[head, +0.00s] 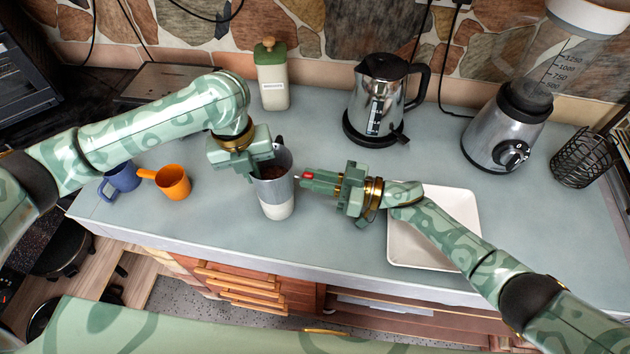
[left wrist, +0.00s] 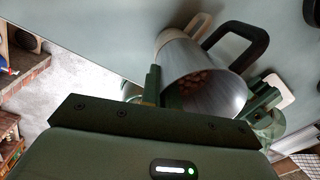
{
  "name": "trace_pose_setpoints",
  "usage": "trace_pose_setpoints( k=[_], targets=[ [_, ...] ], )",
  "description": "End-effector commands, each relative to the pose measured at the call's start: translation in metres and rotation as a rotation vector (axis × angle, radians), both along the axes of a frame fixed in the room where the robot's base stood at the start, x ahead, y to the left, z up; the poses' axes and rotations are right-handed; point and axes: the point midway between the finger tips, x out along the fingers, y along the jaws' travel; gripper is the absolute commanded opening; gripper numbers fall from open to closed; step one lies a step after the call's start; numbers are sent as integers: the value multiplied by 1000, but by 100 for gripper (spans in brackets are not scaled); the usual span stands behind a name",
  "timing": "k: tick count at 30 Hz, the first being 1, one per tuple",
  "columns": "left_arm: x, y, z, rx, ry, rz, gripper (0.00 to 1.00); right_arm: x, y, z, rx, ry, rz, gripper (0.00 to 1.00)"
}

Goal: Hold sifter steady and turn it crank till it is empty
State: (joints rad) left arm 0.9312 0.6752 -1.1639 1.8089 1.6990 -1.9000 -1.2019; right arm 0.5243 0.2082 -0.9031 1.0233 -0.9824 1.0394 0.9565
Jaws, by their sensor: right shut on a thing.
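The sifter (head: 277,200) stands upright on the counter, a grey metal cup with a pale lower part. Brown contents (left wrist: 196,82) show inside it in the left wrist view, with a black loop handle (left wrist: 243,32) at its side. My left gripper (head: 262,165) is at the sifter's upper rim. In the left wrist view its fingers (left wrist: 203,95) stand apart on either side of the cup; I cannot tell whether both press on it. My right gripper (head: 312,180) is to the right of the sifter, shut on a small red knob (head: 308,175); the crank's rod is not clearly visible.
A blue mug (head: 122,180) and an orange cup (head: 173,183) stand at left. A green-lidded canister (head: 272,82), kettle (head: 375,105) and blender base (head: 503,130) stand behind. A white tray (head: 462,215) lies under my right arm. The counter's front edge is near the sifter.

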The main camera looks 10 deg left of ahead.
Motion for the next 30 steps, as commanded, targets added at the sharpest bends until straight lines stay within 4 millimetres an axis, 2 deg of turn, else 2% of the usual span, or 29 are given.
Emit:
trace_pose_setpoints(
  k=[1, 30],
  targets=[
    [-2, 2, -3, 8, 8, -2, 0, 3, 1, 7, 12, -43, 0, 0],
    [0, 2, -3, 7, 3, 4, 0, 11, 2, 31, -51, -947, 4, 0]
  ],
)
